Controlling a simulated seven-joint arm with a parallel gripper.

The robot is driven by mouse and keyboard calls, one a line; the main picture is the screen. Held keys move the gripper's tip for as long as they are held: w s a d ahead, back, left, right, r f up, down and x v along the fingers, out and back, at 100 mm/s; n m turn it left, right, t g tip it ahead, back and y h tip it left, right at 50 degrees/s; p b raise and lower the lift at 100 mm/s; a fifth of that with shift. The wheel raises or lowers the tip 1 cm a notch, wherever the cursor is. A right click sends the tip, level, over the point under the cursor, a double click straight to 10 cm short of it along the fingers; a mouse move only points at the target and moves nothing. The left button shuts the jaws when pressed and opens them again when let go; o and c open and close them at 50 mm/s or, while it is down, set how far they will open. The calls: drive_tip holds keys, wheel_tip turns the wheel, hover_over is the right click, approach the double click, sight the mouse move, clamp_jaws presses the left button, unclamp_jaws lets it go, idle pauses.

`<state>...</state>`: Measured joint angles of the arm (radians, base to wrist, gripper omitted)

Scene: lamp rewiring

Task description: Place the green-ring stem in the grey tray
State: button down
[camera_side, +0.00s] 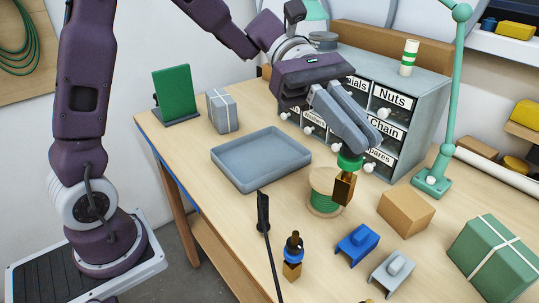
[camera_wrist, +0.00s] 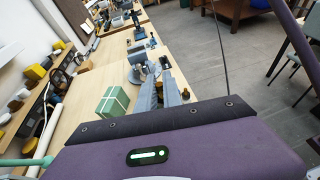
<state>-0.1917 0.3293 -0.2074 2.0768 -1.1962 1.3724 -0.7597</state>
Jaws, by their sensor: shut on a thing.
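My gripper (camera_side: 351,148) is shut on the green-ring stem (camera_side: 349,162) in the side view. The stem hangs upright below the fingers, with its green ring at the top and a brass-coloured block at the bottom. It appears in front of the right edge of the green wire spool; I cannot tell its exact height above the table. The grey tray (camera_side: 258,160) lies empty on the table, left of my gripper. In the wrist view my grey fingers (camera_wrist: 160,88) show, but the stem cannot be made out.
A blue-ring stem (camera_side: 293,256) stands near the front. The spool (camera_side: 325,188), a cardboard box (camera_side: 406,210), blue (camera_side: 357,244) and grey (camera_side: 393,271) blocks, and a green box (camera_side: 494,256) stand nearby. The drawer cabinet (camera_side: 420,100) is behind; the green lamp (camera_side: 447,120) is right.

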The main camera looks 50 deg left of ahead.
drive_tip(key=w+a+f+n+t+y, duration=0.1)
drive_tip(key=w+a+f+n+t, duration=0.2)
drive_tip(key=a, duration=0.7)
drive_tip(key=w+a+f+n+t+y, duration=0.15)
drive_tip(key=w+a+n+t, duration=0.35)
drive_tip(key=a, duration=0.6)
drive_tip(key=w+a+f+n+t+y, duration=0.2)
drive_tip(key=w+a+t, duration=0.25)
drive_tip(key=a, duration=0.55)
wheel_tip(320, 180, down, 10)
drive_tip(key=a, duration=0.1)
drive_tip(key=shift+n+g, duration=0.3)
drive_tip(key=shift+g, duration=0.05)
drive_tip(key=shift+w, duration=0.1)
drive_tip(key=c, duration=1.5)
unclamp_jaws()
